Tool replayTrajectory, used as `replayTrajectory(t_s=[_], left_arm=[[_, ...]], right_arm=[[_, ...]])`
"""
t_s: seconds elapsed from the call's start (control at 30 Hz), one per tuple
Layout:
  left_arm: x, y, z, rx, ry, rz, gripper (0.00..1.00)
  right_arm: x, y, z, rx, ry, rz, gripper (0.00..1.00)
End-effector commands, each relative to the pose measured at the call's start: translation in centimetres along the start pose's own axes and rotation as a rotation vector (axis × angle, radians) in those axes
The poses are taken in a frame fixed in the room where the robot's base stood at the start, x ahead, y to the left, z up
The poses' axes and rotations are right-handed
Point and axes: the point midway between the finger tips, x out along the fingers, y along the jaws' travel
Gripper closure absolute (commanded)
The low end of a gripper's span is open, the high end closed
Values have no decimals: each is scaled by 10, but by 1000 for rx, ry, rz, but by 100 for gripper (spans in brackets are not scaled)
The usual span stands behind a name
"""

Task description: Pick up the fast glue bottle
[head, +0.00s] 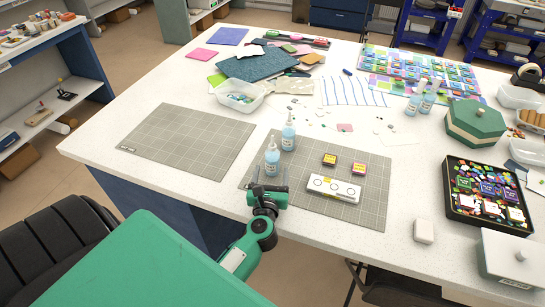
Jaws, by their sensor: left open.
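Two clear bottles with pale blue liquid and white nozzles stand upright on the right grey cutting mat (374,192): a nearer bottle (272,160) and a farther bottle (288,135). Two similar bottles, a left one (414,101) and a right one (428,100), stand at the back right. The labels are too small to read, so I cannot tell which is the fast glue. My left gripper (270,177) is open at the mat's near left edge, just in front of the nearer bottle, its fingers pointing toward it. Nothing shows between the fingers. My right gripper is out of view.
A clear tub (240,98) stands behind. A green lidded box (475,124) and a black tray (487,195) are right. The left mat (185,140) is bare.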

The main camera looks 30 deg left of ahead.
Motion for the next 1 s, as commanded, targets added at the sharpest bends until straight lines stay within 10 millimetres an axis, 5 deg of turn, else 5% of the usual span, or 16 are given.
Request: replayTrajectory(t_s=[0.7, 1.0], left_arm=[[77, 3, -8, 4, -1, -1, 33], [84, 3, -11, 3, 0, -1, 33]], right_arm=[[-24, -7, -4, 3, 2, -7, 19], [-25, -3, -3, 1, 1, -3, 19]])
